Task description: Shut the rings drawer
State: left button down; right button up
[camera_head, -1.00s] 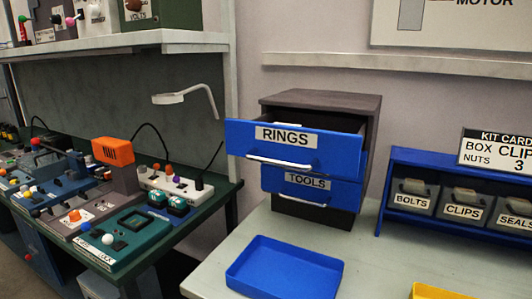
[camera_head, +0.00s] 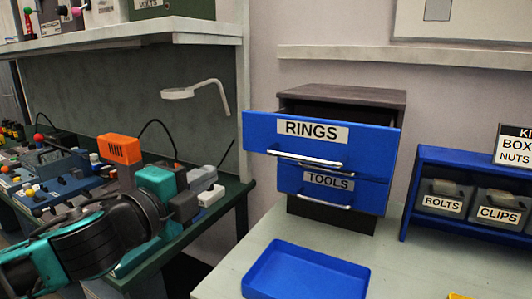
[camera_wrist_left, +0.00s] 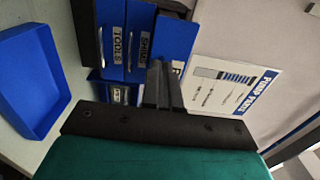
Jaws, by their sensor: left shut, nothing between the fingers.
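The rings drawer (camera_head: 318,139) is the upper blue drawer of a dark cabinet, with a RINGS label and a silver handle (camera_head: 305,159). It stands pulled out, with a dark gap behind its front. The tools drawer (camera_head: 332,188) below sits further back. My left gripper (camera_head: 206,178) is left of the drawers and apart from them, over the green bench. In the left wrist view its fingers (camera_wrist_left: 163,85) are together and empty, with the blue drawer fronts (camera_wrist_left: 145,45) beyond them. My right gripper is not in view.
An empty blue tray (camera_head: 306,272) lies on the pale table in front of the cabinet (camera_head: 345,96). A blue rack (camera_head: 408,205) with labelled bins stands at the right. A lamp (camera_head: 178,93) and bench equipment (camera_head: 118,148) are at the left.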

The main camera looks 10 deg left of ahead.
aim_at(255, 147)
pick_arm(q)
jog(key=p+x, duration=0.1)
jog(key=x, duration=1.2)
jog(key=shift+w+d+p, duration=0.1)
jog(key=shift+w+p, duration=0.2)
jog(key=shift+w, duration=0.05)
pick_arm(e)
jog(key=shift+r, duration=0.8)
pick_arm(q)
jog(key=shift+d, duration=0.1)
